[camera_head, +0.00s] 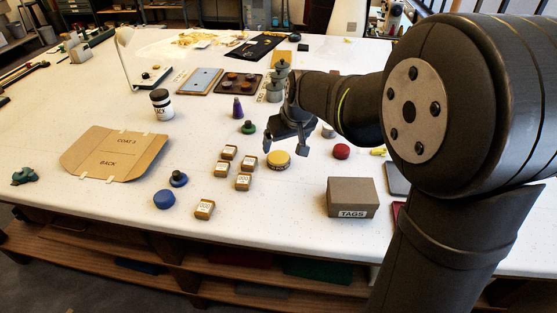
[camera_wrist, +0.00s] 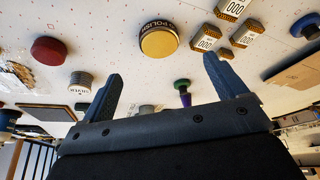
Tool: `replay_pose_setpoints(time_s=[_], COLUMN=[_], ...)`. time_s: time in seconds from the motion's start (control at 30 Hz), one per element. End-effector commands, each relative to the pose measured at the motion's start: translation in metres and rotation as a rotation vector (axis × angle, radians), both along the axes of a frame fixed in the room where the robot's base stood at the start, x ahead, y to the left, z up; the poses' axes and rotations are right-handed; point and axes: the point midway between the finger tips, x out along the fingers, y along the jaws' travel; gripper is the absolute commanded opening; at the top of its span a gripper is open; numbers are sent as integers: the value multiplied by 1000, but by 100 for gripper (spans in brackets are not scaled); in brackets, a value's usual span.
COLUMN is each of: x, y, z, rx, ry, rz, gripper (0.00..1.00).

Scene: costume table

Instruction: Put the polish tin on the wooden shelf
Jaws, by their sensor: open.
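The polish tin (camera_head: 279,160), a round tin with a yellow lid, stands upright on the white table near my gripper (camera_head: 285,150). In the wrist view the tin (camera_wrist: 158,42) shows its lid and a dark side band reading POLISH. It lies beyond and between my fingertips (camera_wrist: 161,68), with a visible gap to each finger. My gripper is open and empty, just behind the tin in the head view. A brown wooden shelf (camera_head: 215,270) runs under the table's front edge; the tabletop hides much of its inside.
Several small labelled boxes (camera_head: 243,181) stand left of the tin. A TAGS box (camera_head: 350,198) stands right and in front, a red round item (camera_head: 341,151) to the right, a green-based item (camera_head: 248,127) behind left. The table is clear directly in front of the tin.

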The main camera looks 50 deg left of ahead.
Motion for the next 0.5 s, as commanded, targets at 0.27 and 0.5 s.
replay_pose_setpoints(time_s=[0.27, 0.5], x=[3, 5], y=[18, 24], z=[-45, -59], rx=[-2, -1], ry=[1, 1], rz=[0, -1], gripper=[90, 90])
